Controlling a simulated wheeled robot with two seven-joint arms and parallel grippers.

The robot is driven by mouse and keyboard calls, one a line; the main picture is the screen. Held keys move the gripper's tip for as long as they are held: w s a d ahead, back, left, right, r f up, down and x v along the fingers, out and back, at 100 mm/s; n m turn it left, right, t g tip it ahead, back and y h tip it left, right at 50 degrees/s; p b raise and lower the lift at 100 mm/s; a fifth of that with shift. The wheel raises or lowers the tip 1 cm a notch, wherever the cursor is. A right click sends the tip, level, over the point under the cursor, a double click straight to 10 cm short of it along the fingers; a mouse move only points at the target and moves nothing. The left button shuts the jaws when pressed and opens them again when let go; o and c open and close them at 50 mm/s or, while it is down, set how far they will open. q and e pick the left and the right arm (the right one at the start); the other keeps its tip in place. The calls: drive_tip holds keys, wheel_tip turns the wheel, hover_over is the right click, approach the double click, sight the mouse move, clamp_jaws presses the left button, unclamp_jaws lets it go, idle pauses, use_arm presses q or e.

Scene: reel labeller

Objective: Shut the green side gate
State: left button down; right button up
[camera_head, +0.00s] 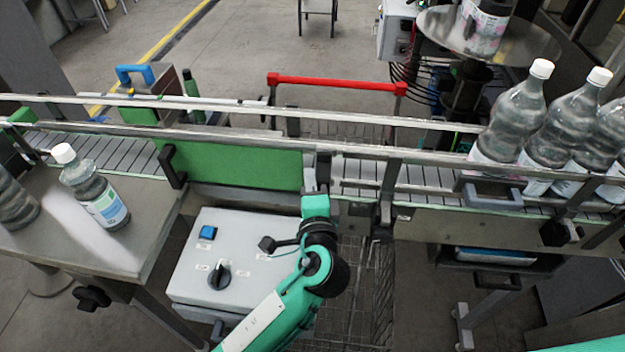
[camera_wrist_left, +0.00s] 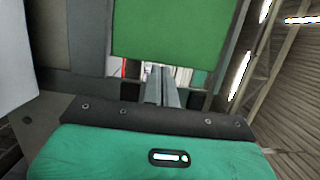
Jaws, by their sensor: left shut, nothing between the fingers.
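The green side gate (camera_head: 235,166) is a flat green panel standing upright along the near side of the conveyor line, left of centre in the head view. It looks about in line with the rails; whether it is fully closed I cannot tell. It also fills the top of the left wrist view (camera_wrist_left: 175,32). My left gripper (camera_head: 317,180) is at the gate's right end, shut and empty. Its fingers (camera_wrist_left: 161,86) point toward the green panel; whether they touch it I cannot tell. My own wrist partly hides the area below. My right gripper is out of view.
A grey control box (camera_head: 225,262) with a black knob and blue button sits below the gate. A bottle (camera_head: 95,190) stands on the left table (camera_head: 130,262). Several bottles (camera_head: 513,115) stand on the right conveyor. A red bar (camera_head: 335,83) lies behind the line.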

sight(173, 177)
use_arm(q)
drive_tip(key=w+a+p, duration=0.1)
drive_tip(key=a, duration=0.8)
drive_tip(key=w+a, duration=0.2)
drive_tip(key=a, duration=0.7)
drive_tip(key=w+a+p, duration=0.1)
drive_tip(key=w+a, duration=0.1)
drive_tip(key=a, duration=0.7)
drive_tip(key=shift+w+p, duration=0.15)
drive_tip(key=shift+p, duration=0.2)
drive_tip(key=shift+w+a+r, duration=0.1)
drive_tip(key=shift+w+a, duration=0.05)
drive_tip(key=shift+a, duration=0.5)
